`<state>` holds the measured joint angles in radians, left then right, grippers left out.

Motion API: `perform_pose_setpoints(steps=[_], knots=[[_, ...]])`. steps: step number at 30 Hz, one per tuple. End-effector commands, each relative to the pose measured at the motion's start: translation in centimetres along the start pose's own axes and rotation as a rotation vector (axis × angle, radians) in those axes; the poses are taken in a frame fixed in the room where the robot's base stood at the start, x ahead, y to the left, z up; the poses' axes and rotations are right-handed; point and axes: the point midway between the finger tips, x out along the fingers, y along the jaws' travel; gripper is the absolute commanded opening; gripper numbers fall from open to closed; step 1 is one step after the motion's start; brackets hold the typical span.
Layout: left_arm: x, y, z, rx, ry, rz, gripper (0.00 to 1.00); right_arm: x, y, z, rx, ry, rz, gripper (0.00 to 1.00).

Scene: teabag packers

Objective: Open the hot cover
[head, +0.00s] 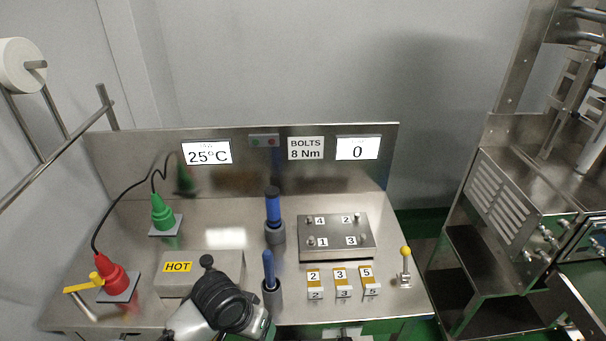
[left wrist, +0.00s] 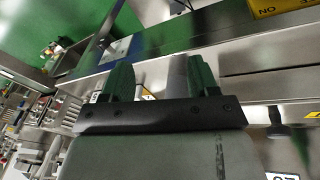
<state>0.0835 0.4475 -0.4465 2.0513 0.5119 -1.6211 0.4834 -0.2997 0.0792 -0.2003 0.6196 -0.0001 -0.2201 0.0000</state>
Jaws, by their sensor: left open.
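The hot cover (head: 230,265) is a grey box-like lid with a yellow HOT label (head: 177,267), at the front left of the steel bench. It looks closed. A dark round knob (head: 207,261) shows on it. My left arm's black and grey links cover its front right part in the head view, and the fingertips cannot be made out there. In the left wrist view my left gripper (left wrist: 160,78) is open, with two dark green fingers apart and nothing between them. The cover cannot be made out in that view. My right gripper is not in view.
A red plug (head: 113,277) with a yellow handle and a green plug (head: 162,212) stand left of and behind the cover. Blue-handled tools (head: 273,210) stand in grey holders to its right. A bolted plate (head: 337,246), numbered blocks (head: 343,292) and a yellow-knobbed lever (head: 405,268) lie further right.

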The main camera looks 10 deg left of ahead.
Motion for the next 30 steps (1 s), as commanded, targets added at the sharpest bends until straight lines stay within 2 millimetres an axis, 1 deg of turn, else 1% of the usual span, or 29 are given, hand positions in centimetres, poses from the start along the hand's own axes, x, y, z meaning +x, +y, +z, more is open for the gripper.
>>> perform_pose_setpoints(steps=[2,5,7,10,15,26,27,30], knots=[[0.0,0.1,0.2,0.003,0.002,0.002,0.6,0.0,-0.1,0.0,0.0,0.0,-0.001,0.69],[0.0,0.7,1.6,0.019,0.016,0.011,0.6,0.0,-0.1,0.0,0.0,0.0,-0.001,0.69],[-0.1,1.2,3.1,0.035,0.035,0.015,0.6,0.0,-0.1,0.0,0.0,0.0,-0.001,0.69],[-0.7,1.4,5.5,0.052,0.065,0.001,0.6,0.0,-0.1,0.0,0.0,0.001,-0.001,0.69],[-1.9,0.7,8.6,0.062,0.093,-0.05,0.6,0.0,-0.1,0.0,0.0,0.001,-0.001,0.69],[-4.6,-1.7,14.0,0.058,0.086,-0.182,0.6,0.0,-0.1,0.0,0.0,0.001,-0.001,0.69],[-4.6,-1.9,14.4,0.059,0.081,-0.195,0.6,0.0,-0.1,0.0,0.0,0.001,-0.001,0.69],[-2.0,-2.3,14.0,0.063,0.072,-0.191,0.6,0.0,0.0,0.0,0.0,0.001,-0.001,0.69]])
